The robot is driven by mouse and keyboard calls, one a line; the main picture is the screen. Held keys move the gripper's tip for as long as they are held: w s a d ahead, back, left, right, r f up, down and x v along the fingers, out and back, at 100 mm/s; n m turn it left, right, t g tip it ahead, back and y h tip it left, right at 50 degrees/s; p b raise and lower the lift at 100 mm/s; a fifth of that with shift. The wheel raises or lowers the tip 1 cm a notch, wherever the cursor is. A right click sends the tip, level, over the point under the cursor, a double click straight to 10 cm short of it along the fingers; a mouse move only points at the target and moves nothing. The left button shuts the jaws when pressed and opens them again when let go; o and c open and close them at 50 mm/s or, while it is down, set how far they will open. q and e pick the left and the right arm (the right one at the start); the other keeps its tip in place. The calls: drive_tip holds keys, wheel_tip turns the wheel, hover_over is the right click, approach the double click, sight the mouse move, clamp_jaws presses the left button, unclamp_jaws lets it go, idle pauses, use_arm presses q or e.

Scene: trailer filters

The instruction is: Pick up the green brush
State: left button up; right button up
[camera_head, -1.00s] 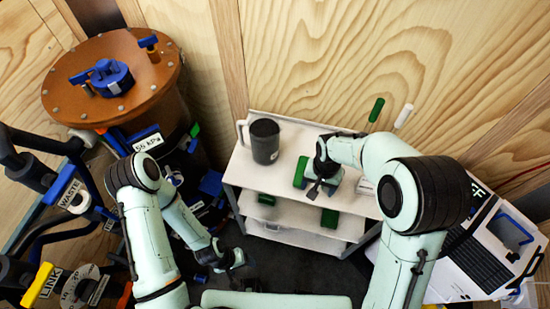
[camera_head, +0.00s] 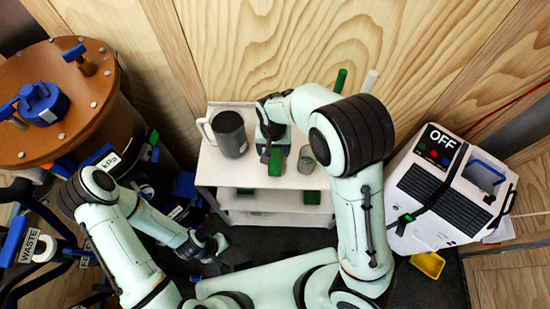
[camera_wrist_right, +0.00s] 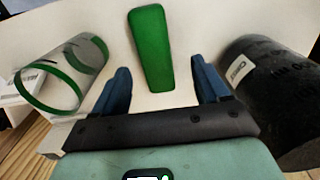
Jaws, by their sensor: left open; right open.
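A green, rounded, elongated piece, seemingly the green brush (camera_wrist_right: 151,48), lies on the top shelf of a white cart (camera_head: 219,170). In the head view the brush (camera_head: 275,163) is partly hidden by my right gripper (camera_head: 267,150). In the right wrist view my right gripper (camera_wrist_right: 161,68) is open, with its blue fingers on either side of the brush's near part and gaps on both sides. Its height above the brush is hard to tell. My left gripper (camera_head: 217,255) is open and empty, low beside the cart's left front.
A dark mug (camera_head: 230,134) stands left of the brush and a clear glass (camera_head: 307,160) right of it. Green pieces (camera_head: 312,197) sit on the lower shelf. Green (camera_head: 340,80) and white (camera_head: 371,82) handles rise behind. A white machine (camera_head: 440,190) stands right.

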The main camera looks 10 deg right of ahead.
sight(275, 156)
drive_tip(key=shift+s+d+f, duration=0.1)
drive_tip(key=shift+d+f, duration=0.05)
drive_tip(key=shift+f, duration=1.25)
drive_tip(key=shift+d+f, duration=0.1)
drive_tip(key=shift+f, duration=1.25)
drive_tip(key=c, duration=1.2)
use_arm(q)
drive_tip(key=shift+f, duration=0.1)
use_arm(e)
drive_tip(key=shift+r, duration=0.15)
use_arm(q)
drive_tip(key=shift+w+r+p, duration=0.95)
drive_tip(key=shift+w+r, duration=0.2)
drive_tip(key=shift+r, duration=0.2)
use_arm(e)
drive_tip(key=shift+r, duration=9.9)
